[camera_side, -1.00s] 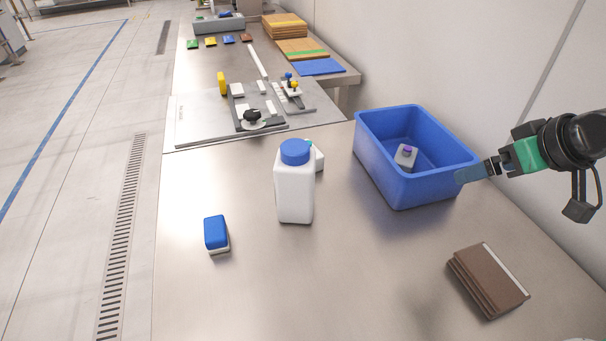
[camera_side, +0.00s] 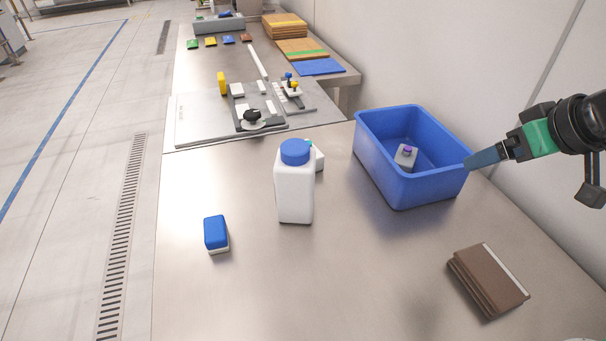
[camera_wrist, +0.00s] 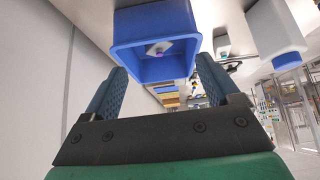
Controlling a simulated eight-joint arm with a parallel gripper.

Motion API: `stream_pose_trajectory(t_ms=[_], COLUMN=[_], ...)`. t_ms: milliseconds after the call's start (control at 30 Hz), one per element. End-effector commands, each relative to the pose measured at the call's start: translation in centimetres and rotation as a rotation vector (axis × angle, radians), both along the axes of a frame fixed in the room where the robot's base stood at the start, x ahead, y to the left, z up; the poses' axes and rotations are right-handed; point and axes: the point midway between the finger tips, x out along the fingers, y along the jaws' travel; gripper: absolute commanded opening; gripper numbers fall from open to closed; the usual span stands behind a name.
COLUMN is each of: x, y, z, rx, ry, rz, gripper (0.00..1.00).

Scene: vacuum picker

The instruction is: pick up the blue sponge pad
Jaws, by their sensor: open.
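The blue sponge pad (camera_side: 216,232) lies on the steel table at the left front in the side view, blue on top with a pale layer below. I cannot make it out in the wrist view. My gripper (camera_side: 470,163) is at the right, by the right rim of the blue bin, far from the pad. In the wrist view my gripper (camera_wrist: 160,82) has its two blue fingers spread apart with nothing between them.
A blue bin (camera_side: 415,190) holds a small grey item with a purple top (camera_side: 405,156). A white bottle with a blue cap (camera_side: 295,190) stands between pad and bin, a small white container (camera_side: 319,158) behind it. The front middle table is clear.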

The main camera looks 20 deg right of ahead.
Motion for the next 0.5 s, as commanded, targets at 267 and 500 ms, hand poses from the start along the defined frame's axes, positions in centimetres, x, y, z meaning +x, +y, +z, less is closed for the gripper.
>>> stream_pose_trajectory(t_ms=[267,500], x=[1.6,5.3], y=[1.5,5.8], z=[3.8,5.2], rx=[-0.166,-0.553], ry=[0.013,0.028], rz=[0.213,0.684], gripper=[0.83,0.83])
